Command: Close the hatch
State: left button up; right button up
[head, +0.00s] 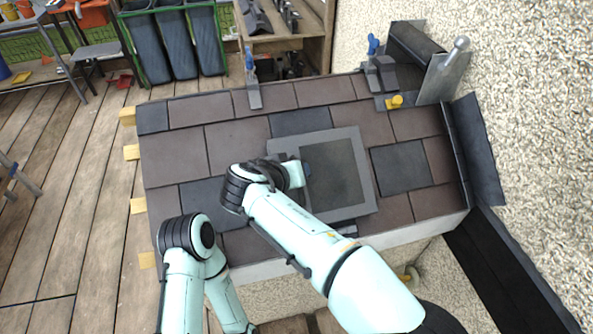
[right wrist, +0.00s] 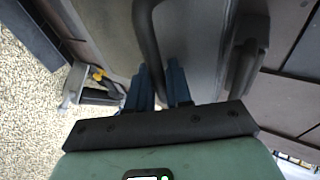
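The hatch (head: 367,165) is a grey square frame with a darker inner panel, in the middle of the tiled roof. It looks flat or nearly flat; I cannot tell whether it sits fully down. My right gripper (head: 306,170) is at the left part of the hatch. In the right wrist view, my right gripper (right wrist: 159,88) has its blue fingers close on both sides of a dark curved handle (right wrist: 147,35) on the grey hatch surface (right wrist: 192,40). The handle fills the gap between them. My left arm is folded at the lower left; its gripper is not visible.
Brown and dark tiles (head: 165,158) surround the hatch. Blue-handled tools (head: 253,85), a yellow knob (head: 395,102) and a trowel-like metal tool (head: 443,75) lie along the roof's upper edge. A rough wall (head: 530,100) stands right.

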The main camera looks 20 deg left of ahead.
jog(key=v, duration=1.3)
jog(key=shift+s+p, duration=0.2)
jog(key=shift+p, duration=0.15)
